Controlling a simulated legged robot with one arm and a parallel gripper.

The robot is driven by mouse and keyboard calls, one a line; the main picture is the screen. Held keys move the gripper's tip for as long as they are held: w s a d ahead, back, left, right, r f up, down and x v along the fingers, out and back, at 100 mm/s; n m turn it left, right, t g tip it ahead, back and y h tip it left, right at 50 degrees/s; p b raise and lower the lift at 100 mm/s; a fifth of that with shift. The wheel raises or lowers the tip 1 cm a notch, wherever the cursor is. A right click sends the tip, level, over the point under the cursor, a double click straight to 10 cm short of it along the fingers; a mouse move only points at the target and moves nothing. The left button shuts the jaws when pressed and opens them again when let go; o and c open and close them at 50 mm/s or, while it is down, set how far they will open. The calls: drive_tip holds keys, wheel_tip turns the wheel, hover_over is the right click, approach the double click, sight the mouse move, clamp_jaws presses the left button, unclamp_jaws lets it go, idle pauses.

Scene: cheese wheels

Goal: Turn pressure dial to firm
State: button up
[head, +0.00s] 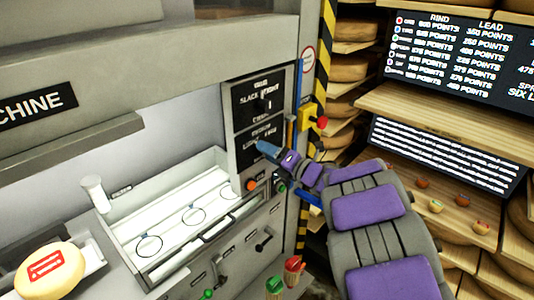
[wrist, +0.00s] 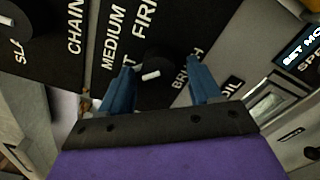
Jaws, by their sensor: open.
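The pressure dial (wrist: 172,68) is a dark round knob with a white mark on a black panel. The words MEDIUM and FIRM show beside it in the wrist view, and a word ending in T is partly covered by a finger. The white mark lies on the knob's lower left side, toward that T. My gripper (wrist: 157,62) is open, with one blue finger on each side of the knob in the picture. I cannot tell whether they touch it. In the head view my gripper (head: 264,148) is at the lower black panel (head: 255,130) and hides the knob.
Another knob (wrist: 18,25) is at the upper left of the wrist view. Below the panel in the head view is an orange button (head: 251,184). A yellow box with a red button (head: 321,122) is to the right. A white-lined tray (head: 180,205) and a cheese wheel (head: 50,268) are at left.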

drive_tip(key=shift+w+d+r, duration=0.1)
drive_tip(key=shift+w+d, duration=0.05)
drive_tip(key=shift+w, duration=0.2)
drive_tip(key=shift+a, duration=0.4)
drive_tip(key=c, duration=0.5)
drive_tip(key=shift+d, duration=0.1)
drive_tip(key=c, duration=0.5)
